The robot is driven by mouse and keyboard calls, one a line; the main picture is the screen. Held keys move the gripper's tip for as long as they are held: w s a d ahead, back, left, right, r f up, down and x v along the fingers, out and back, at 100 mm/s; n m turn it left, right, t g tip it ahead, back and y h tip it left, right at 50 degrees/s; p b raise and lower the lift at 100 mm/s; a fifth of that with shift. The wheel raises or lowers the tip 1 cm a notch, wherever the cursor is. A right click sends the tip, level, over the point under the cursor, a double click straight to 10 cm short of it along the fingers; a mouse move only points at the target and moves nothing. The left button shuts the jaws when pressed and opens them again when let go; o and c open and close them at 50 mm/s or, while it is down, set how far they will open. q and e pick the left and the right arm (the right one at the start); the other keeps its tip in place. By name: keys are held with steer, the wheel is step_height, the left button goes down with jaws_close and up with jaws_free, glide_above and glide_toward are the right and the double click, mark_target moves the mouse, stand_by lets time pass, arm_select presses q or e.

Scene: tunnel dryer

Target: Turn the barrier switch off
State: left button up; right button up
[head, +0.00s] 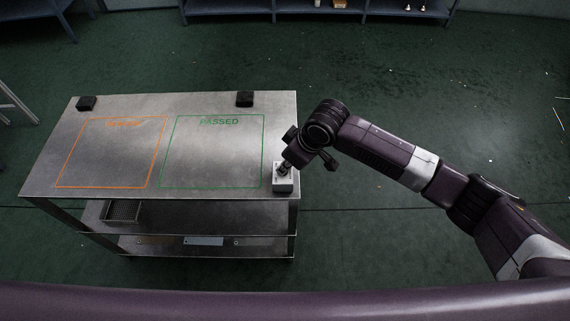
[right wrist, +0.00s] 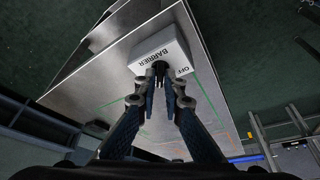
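The barrier switch is a small pale box (head: 283,185) at the right front corner of the metal table. In the right wrist view the box (right wrist: 146,52) carries the words BARRIER and OFF, seen upside down, and a dark knob (right wrist: 160,67). My right gripper (head: 286,168) reaches down to the box. In the right wrist view its fingertips (right wrist: 162,77) are close together with the knob between them, and they look shut on it. The fingers partly hide the knob, so its exact setting is unclear. My left gripper is not in view.
The metal table (head: 170,105) has an orange outlined area and a green one marked PASSED, both empty. Two black blocks (head: 87,103) (head: 244,99) stand on its back edge. Open floor lies right of the table.

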jaws_close()
steer(key=shift+n, duration=0.4)
steer(key=shift+w+n+g+y, duration=0.15)
steer(key=shift+n+g+y, duration=0.25)
steer(key=shift+n, duration=0.6)
steer(key=n+g, duration=0.1)
steer(key=n, duration=0.1)
steer(key=shift+n+b, duration=0.4)
steer(key=n+g+b, duration=0.1)
steer(key=n, duration=0.1)
steer(key=n+g+b, duration=0.1)
steer(key=n+b, duration=0.1)
steer(key=shift+w+f, duration=0.1)
steer(key=shift+w, duration=0.1)
steer(key=shift+n+g+h+b, duration=0.3)
steer(key=shift+n+g+b, duration=0.4)
steer(key=shift+n+b, duration=1.15)
steer(key=shift+n+p, duration=0.3)
steer(key=shift+n, duration=0.15)
